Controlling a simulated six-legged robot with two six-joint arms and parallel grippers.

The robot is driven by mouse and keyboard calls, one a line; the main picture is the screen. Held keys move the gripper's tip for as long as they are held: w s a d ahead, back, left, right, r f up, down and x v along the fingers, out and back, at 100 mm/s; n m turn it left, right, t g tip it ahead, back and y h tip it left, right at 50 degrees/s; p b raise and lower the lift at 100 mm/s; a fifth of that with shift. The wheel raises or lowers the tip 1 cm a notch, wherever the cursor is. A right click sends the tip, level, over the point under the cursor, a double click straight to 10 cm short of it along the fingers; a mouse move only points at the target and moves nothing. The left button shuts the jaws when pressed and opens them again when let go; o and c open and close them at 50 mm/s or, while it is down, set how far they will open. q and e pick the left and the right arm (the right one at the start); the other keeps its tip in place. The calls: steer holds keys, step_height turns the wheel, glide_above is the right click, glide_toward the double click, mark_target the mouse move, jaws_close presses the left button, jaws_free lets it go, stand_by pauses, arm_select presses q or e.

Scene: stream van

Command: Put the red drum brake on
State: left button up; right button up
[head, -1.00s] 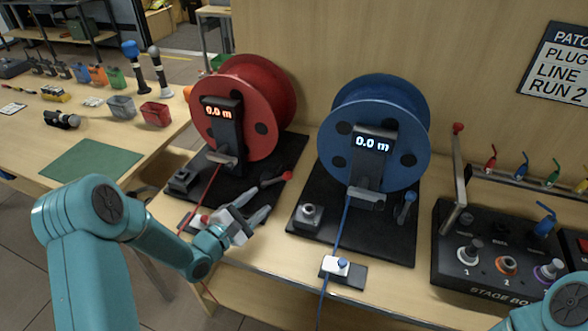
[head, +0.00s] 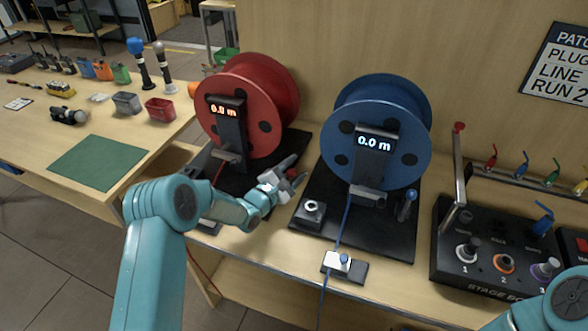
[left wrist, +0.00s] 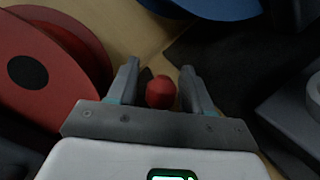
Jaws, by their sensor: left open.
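The red drum (head: 262,95) stands on its black base at the back, with a 0.0 m display on its front post. Its brake lever ends in a red knob (left wrist: 161,92), seen between the jaws in the left wrist view; the rest of the lever is hidden. In the head view the knob is mostly covered by my left gripper (head: 292,168). My left gripper is open, with one finger on each side of the knob and a gap showing beside it. My right gripper is out of view.
The blue drum (head: 380,115) with its own lever (head: 406,205) stands close to the right of my left gripper. A stage box (head: 490,250) is farther right. A side table with a green mat (head: 98,163) and small bins is at left.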

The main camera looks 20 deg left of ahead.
arm_select(q)
jaws_close()
